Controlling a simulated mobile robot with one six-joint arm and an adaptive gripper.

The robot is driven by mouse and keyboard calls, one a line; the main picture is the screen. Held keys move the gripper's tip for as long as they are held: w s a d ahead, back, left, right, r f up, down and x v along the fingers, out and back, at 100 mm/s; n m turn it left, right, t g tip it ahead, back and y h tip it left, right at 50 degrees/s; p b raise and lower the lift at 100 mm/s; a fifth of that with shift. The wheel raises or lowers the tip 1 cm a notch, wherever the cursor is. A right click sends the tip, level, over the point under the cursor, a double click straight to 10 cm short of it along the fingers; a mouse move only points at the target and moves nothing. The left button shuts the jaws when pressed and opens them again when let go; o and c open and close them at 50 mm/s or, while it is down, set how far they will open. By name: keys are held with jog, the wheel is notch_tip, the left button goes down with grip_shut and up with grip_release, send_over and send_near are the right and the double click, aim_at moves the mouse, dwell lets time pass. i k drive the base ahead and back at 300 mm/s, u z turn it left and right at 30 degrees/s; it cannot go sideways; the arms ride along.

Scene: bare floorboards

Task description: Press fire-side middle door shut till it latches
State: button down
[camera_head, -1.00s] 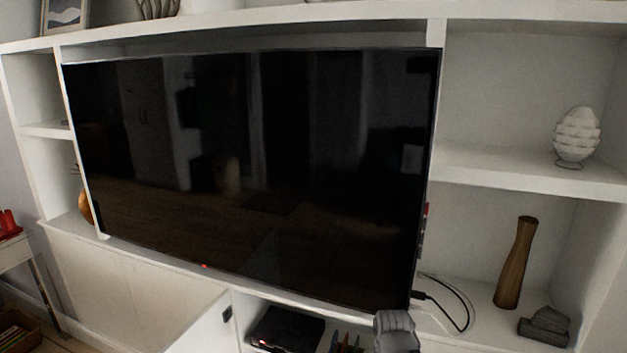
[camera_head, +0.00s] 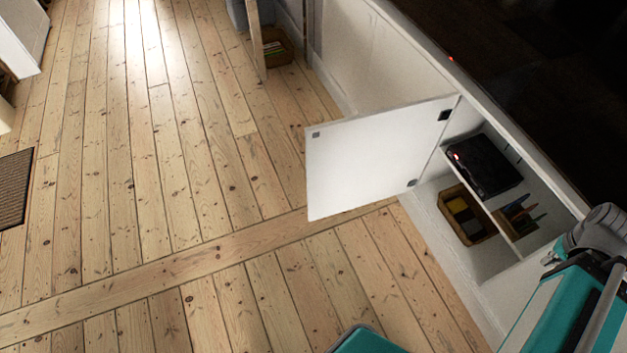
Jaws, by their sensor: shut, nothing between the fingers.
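A white cabinet door (camera_head: 375,155) stands wide open in the camera view, swung out from the low built-in unit over the floor. Its dark hinges are on the right edge, against the cabinet. A small dark catch plate sits at the upper corner of its free left edge. The open compartment (camera_head: 427,192) to its right shows its inside. My gripper is not in view. Only teal and grey parts of my own arm and body show at the lower right, apart from the door.
In the open cabinet are a black box device (camera_head: 484,165), a basket (camera_head: 466,214) and some upright items (camera_head: 522,218). A shut white panel (camera_head: 365,55) lies beyond the door. Bare floorboards (camera_head: 150,180) are clear to the left. A dark mat (camera_head: 14,188) lies at the left edge.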

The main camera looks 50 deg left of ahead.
aim_at(359, 159)
jog(key=u, duration=1.95)
